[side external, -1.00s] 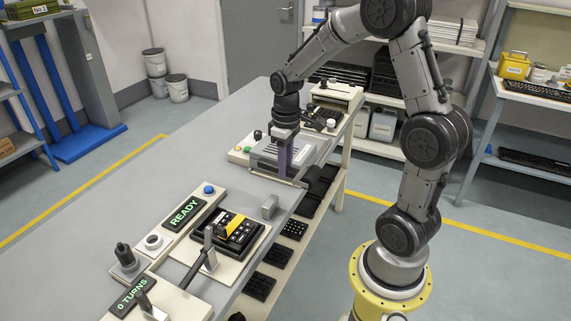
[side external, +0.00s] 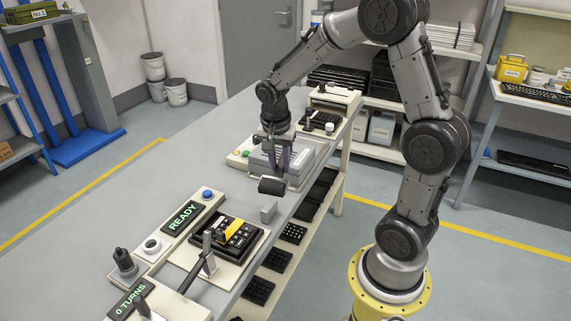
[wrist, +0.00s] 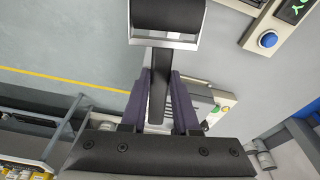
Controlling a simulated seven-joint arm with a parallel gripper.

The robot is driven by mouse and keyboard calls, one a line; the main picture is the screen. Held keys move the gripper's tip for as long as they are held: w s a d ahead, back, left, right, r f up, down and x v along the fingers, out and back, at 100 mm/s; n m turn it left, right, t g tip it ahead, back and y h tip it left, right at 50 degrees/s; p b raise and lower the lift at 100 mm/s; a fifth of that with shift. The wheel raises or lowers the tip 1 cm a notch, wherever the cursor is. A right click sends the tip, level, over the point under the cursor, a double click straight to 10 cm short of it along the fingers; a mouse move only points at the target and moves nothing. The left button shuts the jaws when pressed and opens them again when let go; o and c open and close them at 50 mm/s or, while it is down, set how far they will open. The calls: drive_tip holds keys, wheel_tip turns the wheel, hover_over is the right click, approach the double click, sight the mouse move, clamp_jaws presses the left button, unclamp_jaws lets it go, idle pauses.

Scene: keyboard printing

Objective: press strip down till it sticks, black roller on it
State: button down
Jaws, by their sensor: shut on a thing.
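My gripper (side external: 281,163) is shut on the handle of the black roller (side external: 272,186). The roller is held in the air, in front of a grey box and apart from the strip. In the wrist view the purple fingers of my gripper (wrist: 160,85) clasp the dark handle, and the black roller (wrist: 167,14) sits in its grey frame at the top edge. Whether the strip lies flat cannot be told.
A lever (side external: 207,250) stands close in front of the keypad. A READY display (side external: 183,217) and blue button (side external: 207,194) are behind the keypad. The grey bench (side external: 150,190) is clear at left.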

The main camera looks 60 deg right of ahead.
drive_tip(key=w+a+m+h, duration=0.25)
drive_tip(key=w+a, duration=0.35)
drive_tip(key=a, duration=0.4)
drive_tip(key=shift+g, duration=0.3)
drive_tip(key=shift+d+f, duration=0.1)
drive_tip(key=shift+f, duration=2.85)
drive_tip(key=shift+f, duration=0.7)
drive_tip(key=d, duration=0.3)
drive_tip(key=shift+s+d+r, duration=0.1)
drive_tip(key=shift+s+d, duration=0.05)
drive_tip(key=shift+d, duration=0.05)
drive_tip(key=shift+a, duration=0.1)
drive_tip(key=shift+a, duration=1.65)
